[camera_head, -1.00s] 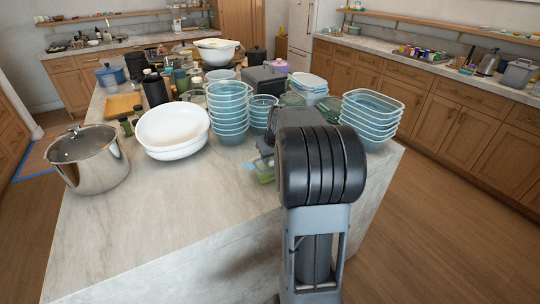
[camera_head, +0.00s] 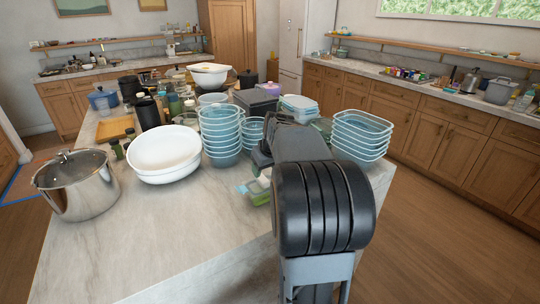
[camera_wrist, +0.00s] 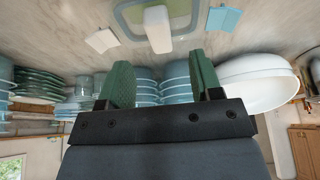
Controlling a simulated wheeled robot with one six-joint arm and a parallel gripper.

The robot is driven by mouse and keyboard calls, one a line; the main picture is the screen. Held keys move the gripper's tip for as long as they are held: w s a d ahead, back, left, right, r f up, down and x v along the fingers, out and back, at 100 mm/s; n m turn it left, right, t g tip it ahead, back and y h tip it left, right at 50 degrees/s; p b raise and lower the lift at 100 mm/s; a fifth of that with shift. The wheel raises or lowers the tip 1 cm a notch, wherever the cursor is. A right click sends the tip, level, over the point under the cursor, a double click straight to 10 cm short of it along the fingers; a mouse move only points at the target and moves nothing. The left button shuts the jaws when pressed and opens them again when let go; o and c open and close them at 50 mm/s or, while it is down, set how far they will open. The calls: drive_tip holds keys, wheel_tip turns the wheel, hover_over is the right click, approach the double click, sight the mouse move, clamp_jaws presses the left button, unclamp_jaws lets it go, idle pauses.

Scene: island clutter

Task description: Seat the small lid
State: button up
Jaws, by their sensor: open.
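My gripper (camera_wrist: 161,72) is open in the wrist view, its two green-padded fingers apart with nothing between them. I cannot tell which is the small lid. In the head view a green container (camera_head: 258,192) shows beside my arm, partly hidden by it.
Stacked blue tubs (camera_head: 221,135) and white bowls (camera_head: 165,150) stand behind the container. A steel pot (camera_head: 77,185) stands at the left. More blue tubs (camera_head: 362,135) stand right of my arm. The front of the marble island (camera_head: 180,235) is clear.

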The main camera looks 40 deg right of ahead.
drive_tip(key=v, duration=0.7)
drive_tip(key=shift+s+r, duration=0.2)
drive_tip(key=shift+r, duration=0.15)
drive_tip(key=s+a+f, duration=0.4)
drive_tip(key=a, duration=0.3)
drive_tip(key=s+a+f+n, duration=0.1)
drive_tip(key=s+a+f, duration=0.3)
drive_tip(key=a, duration=0.4)
drive_tip(key=s+a+f, duration=0.3)
drive_tip(key=s+a, duration=0.1)
drive_tip(key=a, duration=0.3)
drive_tip(key=shift+a+f+n+g+y, duration=0.3)
drive_tip(key=shift+a+f+n+g, duration=0.05)
drive_tip(key=shift+f+n+g, duration=0.05)
